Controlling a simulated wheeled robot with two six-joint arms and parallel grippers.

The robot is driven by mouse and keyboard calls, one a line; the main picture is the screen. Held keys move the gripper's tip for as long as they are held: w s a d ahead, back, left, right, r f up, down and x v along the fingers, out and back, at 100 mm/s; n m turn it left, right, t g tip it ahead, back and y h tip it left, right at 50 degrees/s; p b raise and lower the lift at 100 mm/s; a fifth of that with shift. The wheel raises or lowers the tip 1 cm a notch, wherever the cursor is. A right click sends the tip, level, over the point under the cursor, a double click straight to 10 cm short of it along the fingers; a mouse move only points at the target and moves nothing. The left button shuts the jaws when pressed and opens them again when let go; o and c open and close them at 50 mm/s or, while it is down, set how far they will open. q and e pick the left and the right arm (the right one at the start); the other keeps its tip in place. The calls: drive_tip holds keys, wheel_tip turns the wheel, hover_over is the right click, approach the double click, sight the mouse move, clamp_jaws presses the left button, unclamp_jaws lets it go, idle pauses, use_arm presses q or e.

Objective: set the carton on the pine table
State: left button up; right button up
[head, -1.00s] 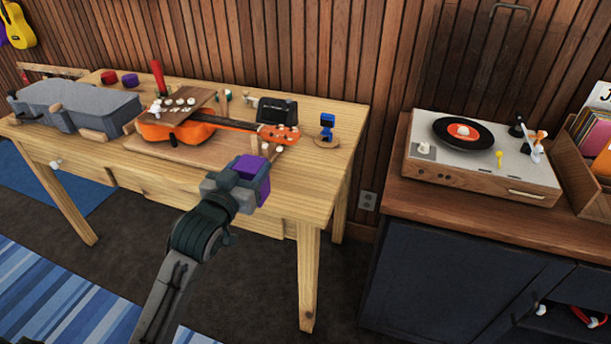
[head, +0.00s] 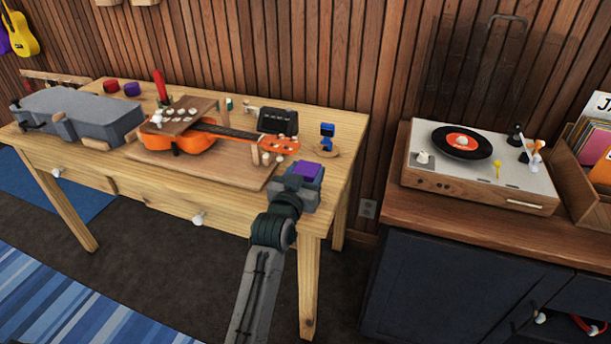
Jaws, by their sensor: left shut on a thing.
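The carton (head: 304,171) is a small box with a purple top. It is mostly hidden behind my left gripper (head: 300,182), which is shut on it. Both are at the front right corner of the pine table (head: 338,135), right of the wooden work board. I cannot tell whether the carton touches the tabletop. My right gripper is not in view.
An orange ukulele (head: 195,141) lies on a work board (head: 238,173) left of the carton. A blue item on a round stand (head: 327,137) is just behind it. A grey case (head: 80,112) fills the table's left end. A turntable (head: 480,166) stands on the right cabinet.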

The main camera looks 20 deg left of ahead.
use_arm(q)
drive_tip(key=shift+f, duration=0.6)
drive_tip(key=o, duration=1)
drive_tip(key=shift+f, duration=0.1)
